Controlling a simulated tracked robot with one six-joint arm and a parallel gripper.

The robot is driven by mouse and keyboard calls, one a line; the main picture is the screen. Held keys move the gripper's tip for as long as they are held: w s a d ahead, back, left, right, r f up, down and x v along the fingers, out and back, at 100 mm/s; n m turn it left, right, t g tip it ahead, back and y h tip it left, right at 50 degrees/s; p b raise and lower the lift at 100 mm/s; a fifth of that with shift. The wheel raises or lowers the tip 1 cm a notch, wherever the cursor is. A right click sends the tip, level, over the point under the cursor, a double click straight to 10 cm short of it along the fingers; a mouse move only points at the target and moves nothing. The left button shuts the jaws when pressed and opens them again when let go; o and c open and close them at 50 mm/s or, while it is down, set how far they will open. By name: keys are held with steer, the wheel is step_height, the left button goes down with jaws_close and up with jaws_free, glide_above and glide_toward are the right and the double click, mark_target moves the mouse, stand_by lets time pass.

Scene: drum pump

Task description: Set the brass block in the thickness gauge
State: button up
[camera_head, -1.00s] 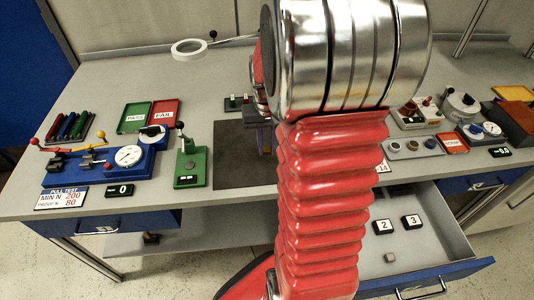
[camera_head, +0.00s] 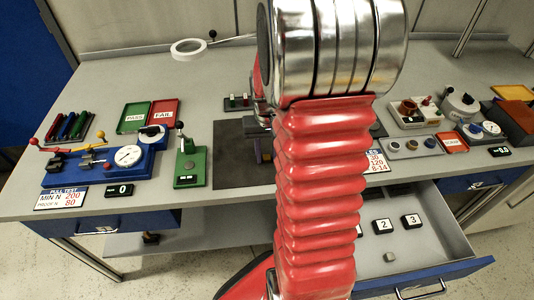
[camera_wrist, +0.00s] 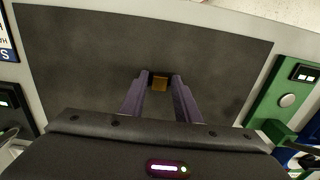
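Whether the block is clear of the mat I cannot tell. In the head view my arm hides the block, and only a bit of my purple gripper (camera_head: 265,150) shows. A green lever device (camera_head: 190,165) left of the mat may be the thickness gauge; it also shows at the right of the wrist view (camera_wrist: 287,99).
A blue pull tester (camera_head: 100,163) with a dial stands farther left. PASS (camera_head: 133,117) and FAIL trays lie behind it. A magnifier ring (camera_head: 188,49) is at the back. An open drawer (camera_head: 440,215) with numbered tiles juts out at the front right. Several small devices crowd the right.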

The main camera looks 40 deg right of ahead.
mark_target(267, 159)
steer(key=shift+o, duration=0.9)
steer(key=shift+r, duration=0.1)
step_height(267, 159, up, 12)
stand_by(0.6)
steer(key=s+a+r+n+t, duration=0.2)
steer(key=s+a, duration=0.1)
steer(key=a, duration=0.5)
steer(key=s+a+r+n+t, duration=0.1)
steer(key=s+a+r+n, duration=0.1)
steer(key=a, duration=0.6)
steer(key=s+a+r+n+t, duration=0.2)
steer(key=s+a+r, duration=0.1)
steer(key=a, duration=0.4)
steer(key=shift+s+a+r+n+t, duration=0.15)
steer(key=shift+s+a+n+t, duration=0.15)
steer(key=shift+s+a+n, duration=0.15)
